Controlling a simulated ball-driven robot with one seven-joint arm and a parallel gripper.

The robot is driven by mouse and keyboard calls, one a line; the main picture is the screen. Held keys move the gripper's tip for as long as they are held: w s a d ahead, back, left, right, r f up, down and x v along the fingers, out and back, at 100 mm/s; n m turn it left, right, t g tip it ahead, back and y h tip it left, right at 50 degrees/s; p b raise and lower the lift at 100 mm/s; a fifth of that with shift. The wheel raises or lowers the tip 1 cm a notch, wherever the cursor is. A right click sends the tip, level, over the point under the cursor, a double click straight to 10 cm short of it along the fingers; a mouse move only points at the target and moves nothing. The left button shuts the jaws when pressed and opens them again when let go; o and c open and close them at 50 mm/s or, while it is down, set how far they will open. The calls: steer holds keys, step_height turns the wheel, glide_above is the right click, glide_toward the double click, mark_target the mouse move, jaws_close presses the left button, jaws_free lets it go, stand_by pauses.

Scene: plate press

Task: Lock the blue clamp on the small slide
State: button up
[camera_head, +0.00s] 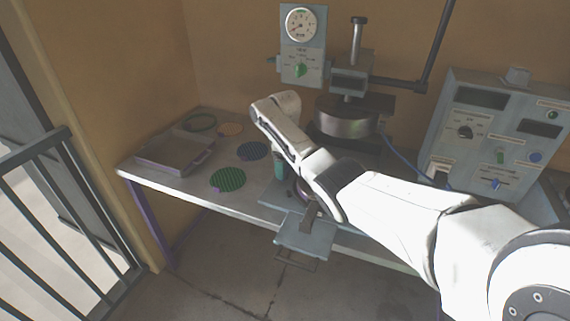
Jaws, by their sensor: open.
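A small pale blue-grey slide (305,235) sticks out past the table's front edge, below the press. A dark upright piece (309,214) stands on it. I cannot tell whether this is the blue clamp; no clearly blue clamp shows. My white arm crosses in front of the press base and hides much of the area behind the slide. The arm's far rounded end is left of the press column. My gripper's fingers do not show; they are hidden behind the arm. A teal upright piece shows just left of the arm, partly covered.
The press head (347,118) stands behind my arm, with a gauge box (302,45) at its upper left. A control panel (500,135) is at right. An open tray (155,160), a green disc (228,179) and a dark blue disc (252,151) lie on the table's left.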

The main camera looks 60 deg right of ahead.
steer(key=c, duration=1)
steer(key=shift+c, duration=0.2)
steer(key=shift+r+m, duration=0.1)
steer(key=shift+m, duration=0.3)
steer(key=m+p, duration=0.1)
steer(key=m, duration=0.2)
steer(key=shift+m, duration=0.3)
steer(key=m+p, duration=0.1)
steer(key=m, duration=0.8)
steer(key=shift+m, duration=2.3)
